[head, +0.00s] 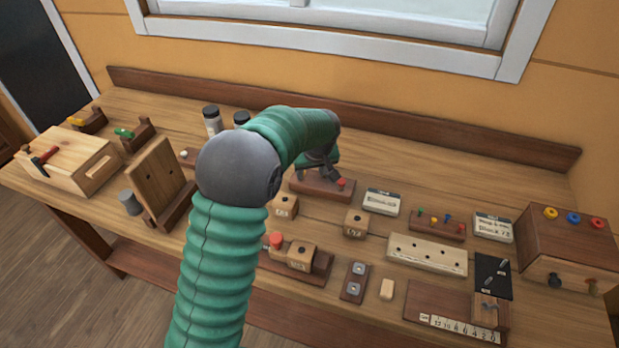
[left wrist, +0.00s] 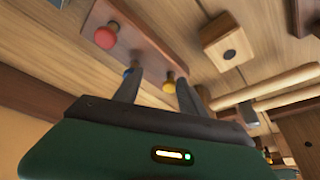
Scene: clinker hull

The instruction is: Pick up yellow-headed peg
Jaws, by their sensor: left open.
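The yellow-headed peg (left wrist: 170,77) stands in a red-brown board (left wrist: 150,32) in the left wrist view. Its head shows between the two fingers of my open left gripper (left wrist: 160,78), closer to the right finger, and no grip on it is visible. A blue-headed peg (left wrist: 129,71) is by the left finger, and a red-headed peg (left wrist: 104,38) stands toward the board's end. In the head view my left gripper (head: 320,168) is over this board (head: 318,187); the red-headed peg (head: 341,183) shows there, while the gripper hides the yellow one. My right gripper is not in view.
Wooden blocks (head: 355,223) stand in front of the board. A small rack (head: 437,224) with coloured pegs, a pale holed block (head: 427,255) and a brown box (head: 560,250) are to the right. An upright wooden stand (head: 158,176) is left of my arm. The back strip is mostly clear.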

